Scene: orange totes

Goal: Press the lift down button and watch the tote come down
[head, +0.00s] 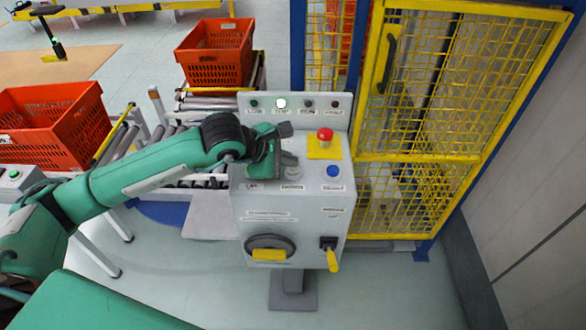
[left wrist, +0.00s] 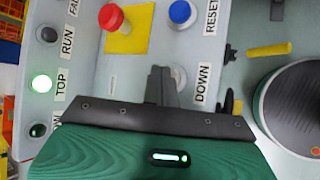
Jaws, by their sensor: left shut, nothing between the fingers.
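The grey control box (head: 290,215) stands in the middle of the head view. My left gripper (head: 286,145) is over its sloped top, shut and empty. In the left wrist view the shut fingertips (left wrist: 162,75) are right beside the pale round button (left wrist: 181,76) labelled DOWN and partly cover it. I cannot tell whether they touch it. The lamp labelled TOP (left wrist: 41,84) is lit; the RUN lamp (left wrist: 47,34) is dark. An orange-red shape (head: 346,30), perhaps a tote, shows behind the yellow mesh. My right gripper is not in view.
A red mushroom button (head: 325,134) on a yellow plate and a blue RESET button (head: 333,171) are close by the gripper. Orange totes (head: 215,52) and (head: 50,125) sit on roller conveyors at left. The yellow mesh cage (head: 415,150) stands at right. Front-right floor is clear.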

